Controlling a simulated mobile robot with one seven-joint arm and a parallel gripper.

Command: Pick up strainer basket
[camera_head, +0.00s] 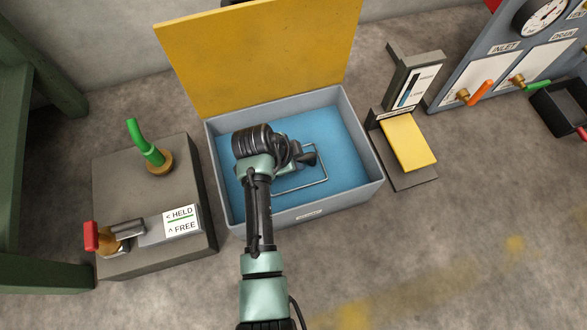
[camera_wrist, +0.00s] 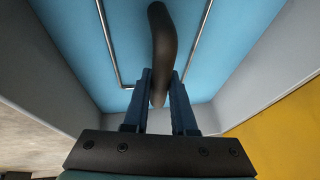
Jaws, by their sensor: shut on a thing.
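My gripper (camera_wrist: 160,80) is inside a grey bin with a blue floor. In the wrist view its two blue fingers are shut on a dark, curved handle (camera_wrist: 162,38), which stands between them and extends past the tips. In the head view the dark handle (camera_head: 308,158) shows just right of my wrist, which hides much of the grasp. A thin metal wire frame (camera_head: 326,168) shows around the handle, and also in the wrist view (camera_wrist: 108,38). No mesh body of a strainer basket can be made out. I cannot tell whether frame and handle are joined or off the floor.
The bin's grey walls (camera_head: 362,138) surround my gripper; its yellow lid (camera_head: 262,52) stands open behind. A grey block with a green handle (camera_head: 148,146) and red-tipped lever is at left. A yellow-topped stand (camera_head: 410,143) and a gauge panel (camera_head: 505,55) are at right. Front floor is clear.

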